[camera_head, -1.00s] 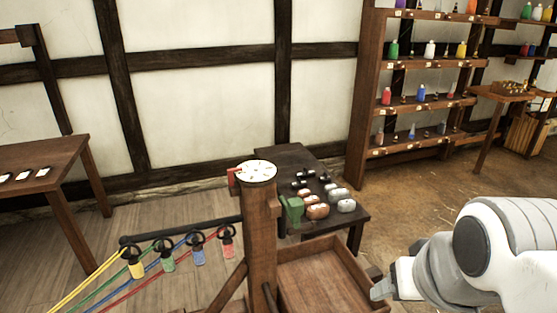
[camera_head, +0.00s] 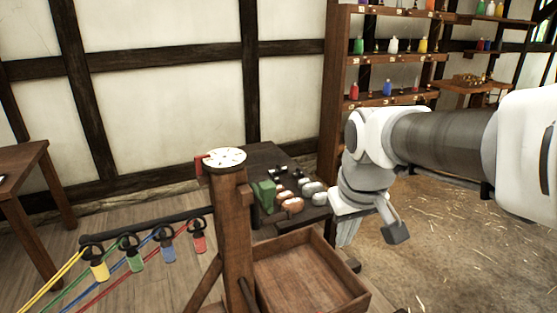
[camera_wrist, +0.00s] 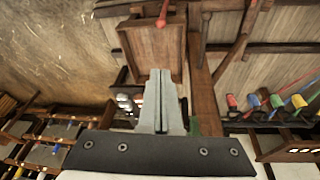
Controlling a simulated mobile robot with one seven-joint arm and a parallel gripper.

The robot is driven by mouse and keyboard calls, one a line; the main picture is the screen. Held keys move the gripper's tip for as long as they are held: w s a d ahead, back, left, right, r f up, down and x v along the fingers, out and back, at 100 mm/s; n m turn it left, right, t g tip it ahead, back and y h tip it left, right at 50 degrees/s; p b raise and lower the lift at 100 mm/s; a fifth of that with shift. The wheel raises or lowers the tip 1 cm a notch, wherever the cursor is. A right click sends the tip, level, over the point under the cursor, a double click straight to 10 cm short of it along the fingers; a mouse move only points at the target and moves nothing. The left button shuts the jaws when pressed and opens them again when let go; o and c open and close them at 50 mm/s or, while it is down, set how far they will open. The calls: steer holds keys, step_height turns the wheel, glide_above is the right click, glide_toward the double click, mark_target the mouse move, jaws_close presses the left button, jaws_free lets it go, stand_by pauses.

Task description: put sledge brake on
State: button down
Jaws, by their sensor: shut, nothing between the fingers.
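The sledge is a wooden post (camera_head: 234,225) with a white dial on top and an open, empty wooden tray (camera_head: 345,300) beside it. A red piece (camera_head: 199,165) sticks out left of the dial. In the wrist view a red-tipped lever (camera_wrist: 163,14) shows at the tray's far end. Neither piece is clearly marked as the brake, so I cannot tell its setting. My gripper (camera_head: 346,240) is shut and empty, above and beyond the tray's right back corner. In the wrist view its fingers (camera_wrist: 161,76) are together, pointing toward the tray, touching nothing.
A dark table (camera_head: 262,155) behind the post holds a green piece (camera_head: 263,194) and several metal weights. A bar (camera_head: 150,222) with hooks and coloured ropes reaches left from the post. Shelves of bottles (camera_head: 334,100) stand at the back. Open floor (camera_head: 450,240) lies to the right.

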steer(key=w+a+f+n+g+b, duration=0.1)
steer(key=w+f+b, duration=0.4)
steer(key=f, duration=1)
steer(key=w+a+f+n+g+b, duration=0.2)
steer(key=w+a+f+n+b, duration=0.1)
steer(key=w+f, duration=0.9)
step_height(320, 180, down, 3)
steer(key=shift+w+a+g+h+b, duration=0.15)
steer(key=shift+g+h+b, duration=0.15)
steer(key=shift+b, duration=0.55)
steer(key=shift+f, duration=0.1)
steer(key=s+d+f+b, duration=0.1)
steer(key=f+b, duration=0.1)
steer(key=f, duration=0.3)
steer(key=s+d+f+b, duration=0.2)
steer(key=f, duration=0.3)
steer(key=shift+s+f, duration=0.25)
steer(key=shift+f, duration=0.05)
